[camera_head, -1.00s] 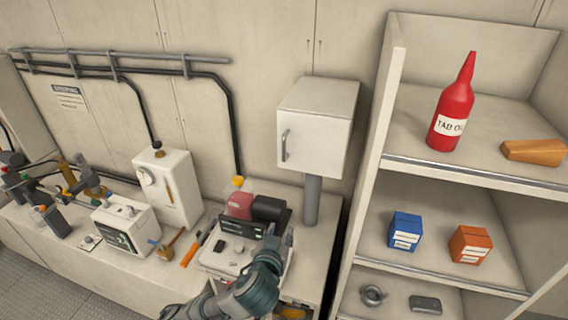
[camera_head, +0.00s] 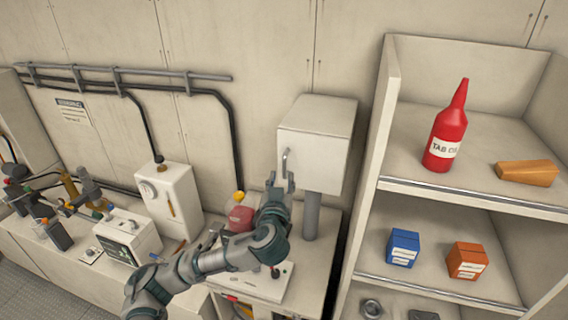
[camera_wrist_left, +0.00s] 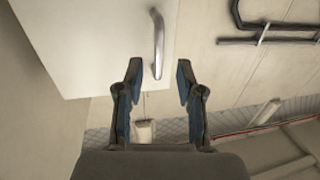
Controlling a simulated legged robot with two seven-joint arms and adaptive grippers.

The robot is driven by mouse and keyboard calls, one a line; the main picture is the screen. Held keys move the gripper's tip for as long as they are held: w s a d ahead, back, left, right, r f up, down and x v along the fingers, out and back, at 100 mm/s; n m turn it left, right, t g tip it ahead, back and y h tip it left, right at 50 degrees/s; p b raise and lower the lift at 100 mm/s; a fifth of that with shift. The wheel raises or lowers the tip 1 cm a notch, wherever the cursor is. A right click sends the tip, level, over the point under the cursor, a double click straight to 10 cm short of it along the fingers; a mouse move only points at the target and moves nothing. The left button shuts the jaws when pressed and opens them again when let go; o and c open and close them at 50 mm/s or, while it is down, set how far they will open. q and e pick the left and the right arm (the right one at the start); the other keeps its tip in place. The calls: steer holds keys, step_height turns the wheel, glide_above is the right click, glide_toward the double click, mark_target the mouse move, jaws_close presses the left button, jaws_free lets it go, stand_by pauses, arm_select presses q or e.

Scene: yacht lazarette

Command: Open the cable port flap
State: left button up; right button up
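The white box (camera_head: 318,140) stands on a grey post at the back wall, and its front flap (camera_head: 310,162) looks shut. A grey bar handle (camera_head: 286,160) is upright near the flap's left edge. My left gripper (camera_head: 281,181) is just below and in front of the handle. In the left wrist view, the gripper (camera_wrist_left: 160,68) is open and empty, with the handle (camera_wrist_left: 157,42) ahead between the lines of its two fingers. The handle's lower end is close to the fingertips; I cannot tell if they touch. My right gripper is not in view.
A shelf unit (camera_head: 390,110) stands close on the right, with a red bottle (camera_head: 447,130) and blue and orange boxes. Below my arm, a bench (camera_head: 65,258) carries a white device (camera_head: 168,200), a monitor (camera_head: 128,236) and a red container (camera_head: 240,217).

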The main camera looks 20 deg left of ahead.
mark_target(284, 169)
arm_select(q)
steer(key=w, duration=0.2)
steer(key=w+p, duration=0.1)
steer(key=w, duration=0.3)
steer(key=shift+a, duration=0.4)
steer(key=shift+s, duration=0.1)
jaws_close()
